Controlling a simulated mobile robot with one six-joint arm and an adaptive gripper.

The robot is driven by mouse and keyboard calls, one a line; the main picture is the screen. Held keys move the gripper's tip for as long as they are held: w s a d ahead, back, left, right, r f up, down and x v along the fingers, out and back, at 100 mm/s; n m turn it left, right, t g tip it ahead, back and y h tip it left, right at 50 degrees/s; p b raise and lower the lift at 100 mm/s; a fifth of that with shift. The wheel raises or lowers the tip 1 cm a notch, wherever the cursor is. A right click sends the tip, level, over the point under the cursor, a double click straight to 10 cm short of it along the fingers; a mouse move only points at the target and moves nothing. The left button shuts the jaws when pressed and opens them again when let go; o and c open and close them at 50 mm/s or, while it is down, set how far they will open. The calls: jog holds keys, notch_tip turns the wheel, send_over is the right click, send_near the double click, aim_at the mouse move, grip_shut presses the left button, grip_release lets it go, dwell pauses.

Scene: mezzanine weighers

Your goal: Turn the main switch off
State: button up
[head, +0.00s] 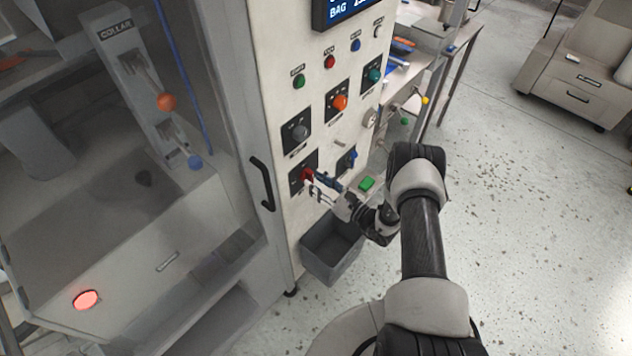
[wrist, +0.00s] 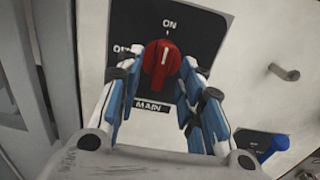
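The main switch is a red rotary knob (wrist: 162,56) on a black plate (wrist: 205,35) marked ON above, OFF at the left and MAIN below. The white line on the knob stands about upright, toward ON. In the head view the red knob (head: 306,174) sits low on the panel, partly covered by my gripper. My gripper (wrist: 161,68) is open, with one blue-and-white finger on each side of the knob. Whether the fingertips touch it I cannot tell. The gripper also shows at the panel in the head view (head: 317,184).
Other knobs sit close by: a grey one (head: 298,132) above, an orange one (head: 339,102) and a blue one (head: 351,156) at the right. A black door handle (head: 262,183) stands at the left.

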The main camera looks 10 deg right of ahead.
jog(key=shift+w+a, duration=0.25)
jog(key=shift+w, duration=0.15)
grip_shut()
